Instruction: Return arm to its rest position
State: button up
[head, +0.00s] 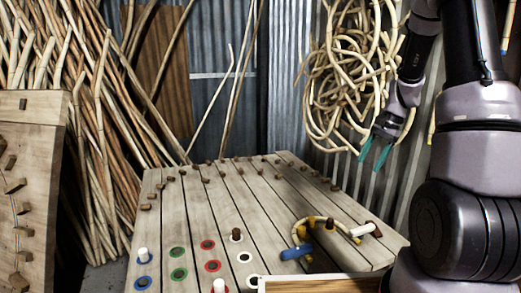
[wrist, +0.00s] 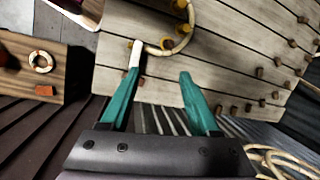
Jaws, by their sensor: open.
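My gripper (head: 377,152) is open and empty in the head view, held above the right side of the slatted wooden table (head: 225,222). Its two teal fingers also show apart in the wrist view (wrist: 160,95). A bent piece of rattan (head: 335,222) lies curved around yellow pegs at the table's right front, with a blue part (head: 297,252) at its left end. The rattan (wrist: 182,48) also shows in the wrist view beyond the fingers, and one fingertip overlaps its white end in the picture. I cannot tell the distance between them there.
Small wooden pegs line the table's back and right edges. Coloured rings (head: 178,274) and upright pegs sit at the front left. Rattan poles (head: 95,120) lean at the left, and a coiled rattan bundle (head: 345,85) hangs on the metal wall behind my gripper.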

jog(key=s+a+r+n+t, duration=0.2)
jog(key=s+a+r, duration=0.2)
jog(key=r, duration=0.4)
jog(key=s+a+r+n+t, duration=0.15)
jog(key=s+a+r, duration=0.3)
jog(key=r, duration=0.45)
jog(key=s+a+r+n+t, duration=0.1)
jog(key=s+a+r+n, duration=0.1)
jog(key=s, duration=0.4)
jog(key=s+a+r+n+t+h, duration=0.1)
jog(key=s+r+n+t, duration=0.1)
jog(key=s+r, duration=0.2)
jog(key=s, duration=0.3)
jog(key=shift+a+r+h, duration=0.3)
jog(key=shift+a, duration=0.05)
